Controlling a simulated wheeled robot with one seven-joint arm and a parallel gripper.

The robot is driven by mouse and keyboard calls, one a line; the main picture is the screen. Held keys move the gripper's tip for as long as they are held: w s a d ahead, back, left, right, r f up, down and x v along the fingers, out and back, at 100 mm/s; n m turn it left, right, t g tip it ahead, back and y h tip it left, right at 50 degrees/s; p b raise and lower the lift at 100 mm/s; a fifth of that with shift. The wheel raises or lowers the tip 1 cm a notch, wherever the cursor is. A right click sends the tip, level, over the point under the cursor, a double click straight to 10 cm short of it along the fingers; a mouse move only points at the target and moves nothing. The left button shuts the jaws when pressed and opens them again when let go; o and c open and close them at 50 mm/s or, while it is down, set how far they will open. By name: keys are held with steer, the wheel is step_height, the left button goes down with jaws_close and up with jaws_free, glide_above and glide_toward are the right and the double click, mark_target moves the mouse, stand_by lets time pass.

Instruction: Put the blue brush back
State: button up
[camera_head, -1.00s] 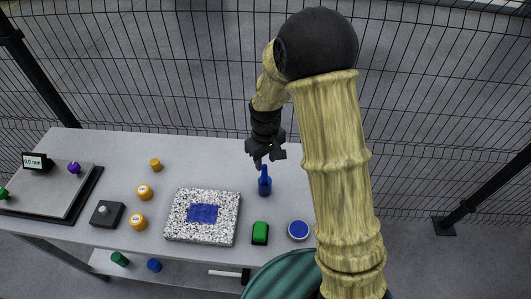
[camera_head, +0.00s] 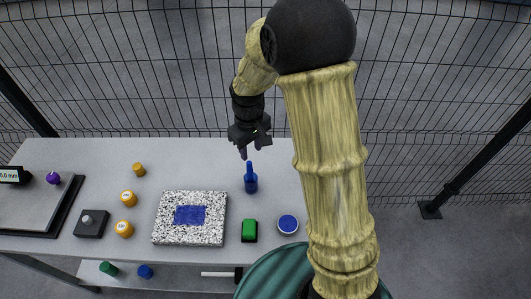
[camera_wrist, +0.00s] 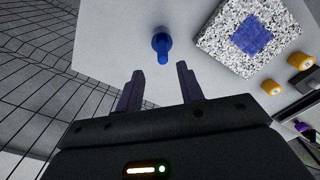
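A blue upright thing with a narrow neck (camera_head: 250,180), which I take for the blue brush, stands on the right part of the grey table. It also shows in the wrist view (camera_wrist: 161,45), beyond my fingertips. My gripper (camera_head: 249,152) is just above and behind its top in the head view. In the wrist view my gripper (camera_wrist: 160,72) is open, its two dark fingers apart with nothing between them. The blue thing is apart from the fingers there. A speckled block with a blue patch (camera_head: 170,230) lies left of it on the table.
A green block on a black base (camera_head: 249,230) and a round blue-topped tin (camera_head: 288,224) lie near the front edge. Yellow-orange pieces (camera_head: 124,229) and a black box (camera_head: 91,223) are further left. A lower shelf (camera_head: 180,279) holds small items. A wire fence stands behind.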

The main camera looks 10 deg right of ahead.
steer(key=s+d+r+m+t, duration=0.1)
steer(key=s+d+r+m, duration=0.1)
steer(key=s, duration=0.5)
steer(key=s+d+r+m+t, duration=0.1)
steer(key=s+d+r+m, duration=0.2)
steer(key=s+d, duration=0.3)
steer(key=shift+s+d+m, duration=0.35)
steer(key=shift+d+m, duration=0.3)
steer(key=shift+m, duration=0.05)
steer(key=shift+r, duration=0.1)
